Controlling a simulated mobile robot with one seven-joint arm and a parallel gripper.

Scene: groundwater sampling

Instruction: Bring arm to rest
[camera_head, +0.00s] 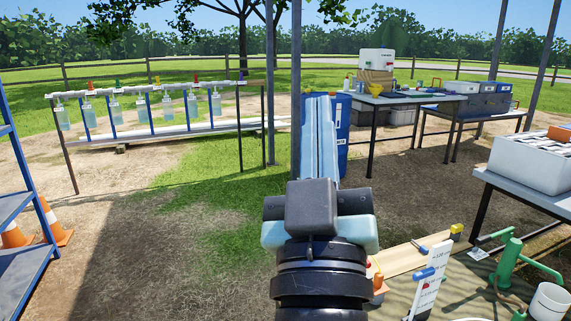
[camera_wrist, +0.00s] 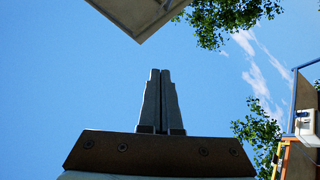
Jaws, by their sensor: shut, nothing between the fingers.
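My gripper (camera_wrist: 160,73) shows in the wrist view with its two grey fingers together and nothing between them. It points up toward blue sky. In the head view my arm stands in the lower middle of the picture, and its dark and pale blue links hide part of the ground behind.
A rack of hanging sample bottles (camera_head: 153,109) stands at the left. A blue shelf frame (camera_head: 28,180) and orange cones (camera_head: 53,222) are at the left edge. A green hand pump (camera_head: 508,260), a level board (camera_head: 432,278) and a white crate (camera_head: 530,163) are at the right.

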